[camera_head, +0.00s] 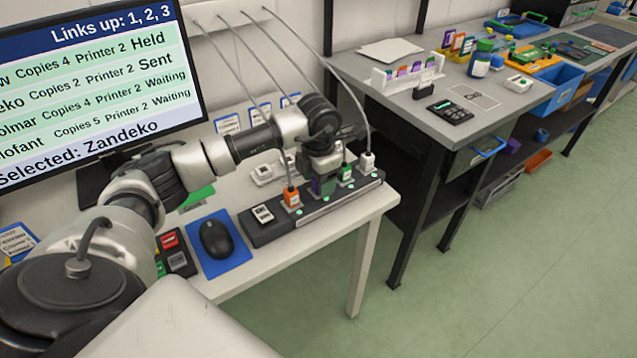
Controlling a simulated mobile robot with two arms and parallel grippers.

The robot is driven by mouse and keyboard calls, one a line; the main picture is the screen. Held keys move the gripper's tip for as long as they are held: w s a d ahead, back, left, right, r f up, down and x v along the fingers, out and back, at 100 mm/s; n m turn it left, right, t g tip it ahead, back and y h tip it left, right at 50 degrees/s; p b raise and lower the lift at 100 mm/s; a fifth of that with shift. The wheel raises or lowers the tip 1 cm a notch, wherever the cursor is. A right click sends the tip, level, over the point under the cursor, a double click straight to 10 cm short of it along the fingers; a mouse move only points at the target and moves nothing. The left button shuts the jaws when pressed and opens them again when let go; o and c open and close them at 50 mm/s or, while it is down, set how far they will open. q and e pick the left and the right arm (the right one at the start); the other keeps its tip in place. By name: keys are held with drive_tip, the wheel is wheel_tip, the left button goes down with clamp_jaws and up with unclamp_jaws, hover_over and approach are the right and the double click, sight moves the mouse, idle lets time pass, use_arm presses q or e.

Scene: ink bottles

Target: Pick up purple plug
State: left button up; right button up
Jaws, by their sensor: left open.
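A dark power strip (320,209) lies along the right part of the white desk. Several plugs stand in it: an orange plug (292,198), a green plug (346,176), a white plug (367,163), and between orange and green a purple plug (315,187), mostly hidden by my gripper. My left gripper (325,182) points down over the purple plug, with its fingers open around or just beside it; I cannot tell which. My right gripper is not in view.
A black mouse (215,239) lies on a blue mat (222,266) left of the strip. A monitor (95,75) stands behind my arm. Cables (290,176) rise from plugs to the wall.

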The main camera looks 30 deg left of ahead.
use_arm(q)
drive_tip(key=shift+f, duration=0.4)
drive_tip(key=shift+c, duration=0.3)
drive_tip(key=c, duration=0.9)
drive_tip(key=shift+o, duration=0.2)
drive_tip(key=shift+r, duration=0.1)
drive_tip(key=shift+w+r, duration=0.1)
drive_tip(key=shift+r, duration=0.45)
wheel_tip(320, 180, up, 3)
drive_tip(key=shift+f, duration=0.1)
drive_tip(key=w+d+r, duration=0.2)
drive_tip(key=d+r, duration=0.5)
drive_tip(key=d, duration=0.4)
drive_tip(key=shift+w+d+b, duration=0.15)
drive_tip(key=shift+d+b, duration=0.1)
drive_tip(key=shift+b, duration=0.15)
